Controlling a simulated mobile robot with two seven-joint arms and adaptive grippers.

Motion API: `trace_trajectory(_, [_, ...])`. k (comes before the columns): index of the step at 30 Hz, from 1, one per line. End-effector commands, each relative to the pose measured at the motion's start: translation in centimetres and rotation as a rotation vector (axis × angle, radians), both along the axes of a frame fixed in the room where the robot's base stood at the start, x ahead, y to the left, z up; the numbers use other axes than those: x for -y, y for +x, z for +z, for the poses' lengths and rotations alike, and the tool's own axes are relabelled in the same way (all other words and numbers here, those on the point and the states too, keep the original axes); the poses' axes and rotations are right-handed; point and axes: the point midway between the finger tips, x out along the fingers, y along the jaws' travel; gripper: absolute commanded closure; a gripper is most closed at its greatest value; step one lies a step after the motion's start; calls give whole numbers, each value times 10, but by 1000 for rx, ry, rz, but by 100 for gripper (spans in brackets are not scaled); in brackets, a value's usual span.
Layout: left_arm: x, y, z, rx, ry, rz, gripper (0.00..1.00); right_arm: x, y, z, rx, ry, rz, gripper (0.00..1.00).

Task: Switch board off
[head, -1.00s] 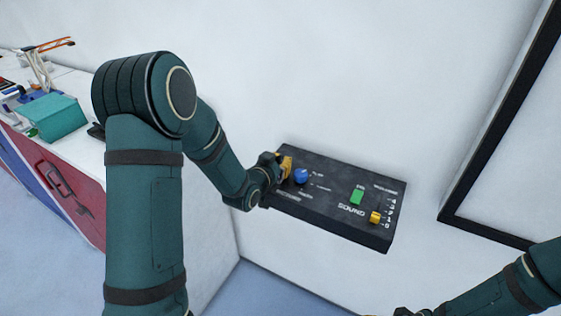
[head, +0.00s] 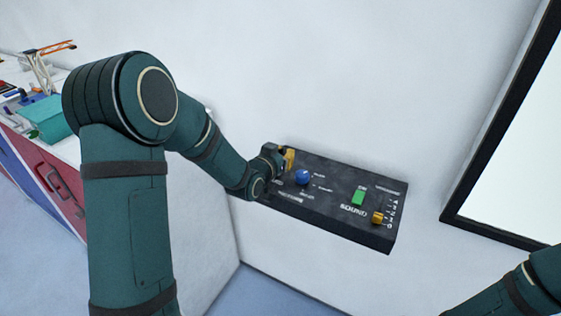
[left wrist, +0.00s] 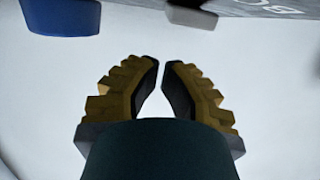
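The board is a dark sloped control panel (head: 330,222) on the white wall. It carries a blue round knob (head: 302,177), a lit green button (head: 358,198) beside the word SOUND, and a yellow slider (head: 377,218) near a scale. My left gripper (head: 288,160) is at the panel's far left end, left of the blue knob; it hides that part. In the left wrist view its yellow fingers (left wrist: 161,66) lean together with a narrow, empty gap at the tips. A blue part (left wrist: 62,16) and a grey part (left wrist: 191,16) are above them there. My right gripper is out of frame.
A black-framed pale panel (head: 500,239) is on the wall at the right. A red and blue cabinet (head: 48,170) with a teal box (head: 50,118) on its top stands at the left. The wall above the board is clear.

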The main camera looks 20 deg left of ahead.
Motion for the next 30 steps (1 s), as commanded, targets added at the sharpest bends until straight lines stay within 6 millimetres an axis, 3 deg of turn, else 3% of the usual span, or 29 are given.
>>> trace_trajectory(1, [0, 0, 14, 9, 0, 1, 100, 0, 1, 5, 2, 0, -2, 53])
trace_trajectory(9, [-5, -50, 29, 7, -1, 3, 100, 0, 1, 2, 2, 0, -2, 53])
trace_trajectory(15, [-7, -78, 39, 6, 0, 1, 100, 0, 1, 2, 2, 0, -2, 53])
trace_trajectory(21, [-7, -89, 43, 5, 0, 1, 100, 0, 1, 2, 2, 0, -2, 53])
trace_trajectory(30, [-7, -90, 43, 4, 0, 1, 100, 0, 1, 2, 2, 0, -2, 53])
